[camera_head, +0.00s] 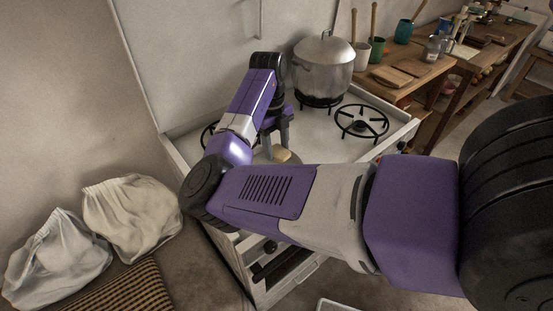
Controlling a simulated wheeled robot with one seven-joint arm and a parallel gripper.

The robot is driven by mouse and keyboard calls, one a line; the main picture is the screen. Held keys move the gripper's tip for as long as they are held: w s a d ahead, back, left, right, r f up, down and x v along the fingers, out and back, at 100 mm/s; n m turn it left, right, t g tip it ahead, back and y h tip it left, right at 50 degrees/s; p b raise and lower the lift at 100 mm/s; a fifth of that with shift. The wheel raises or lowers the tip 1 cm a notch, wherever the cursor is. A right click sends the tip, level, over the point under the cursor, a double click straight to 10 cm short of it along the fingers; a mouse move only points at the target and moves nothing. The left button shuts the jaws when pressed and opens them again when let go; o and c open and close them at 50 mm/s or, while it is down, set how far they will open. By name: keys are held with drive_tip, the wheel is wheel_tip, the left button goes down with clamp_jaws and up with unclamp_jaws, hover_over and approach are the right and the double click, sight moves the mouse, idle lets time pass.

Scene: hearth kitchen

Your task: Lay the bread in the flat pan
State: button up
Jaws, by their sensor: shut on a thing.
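The bread (281,154) is a small pale tan piece low at the fingertips of my gripper (279,146), over the stove top. My gripper points down and is shut on the bread. Part of a flat, dull grey-brown surface, which looks like the flat pan (262,156), shows beside and below the bread. My arm hides most of that pan. I cannot tell whether the bread touches the pan or hangs just above it.
A large lidded metal pot (323,70) stands on a back burner, close to my gripper's right. A bare burner (362,122) lies farther right. A wooden side table (412,70) holds cups and boards. White sacks (132,213) lie on the floor at left.

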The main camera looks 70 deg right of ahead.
sight(277, 161)
drive_tip(key=shift+f, duration=2.95)
drive_tip(key=shift+f, duration=0.2)
drive_tip(key=o, duration=1.3)
drive_tip(key=shift+r, duration=0.15)
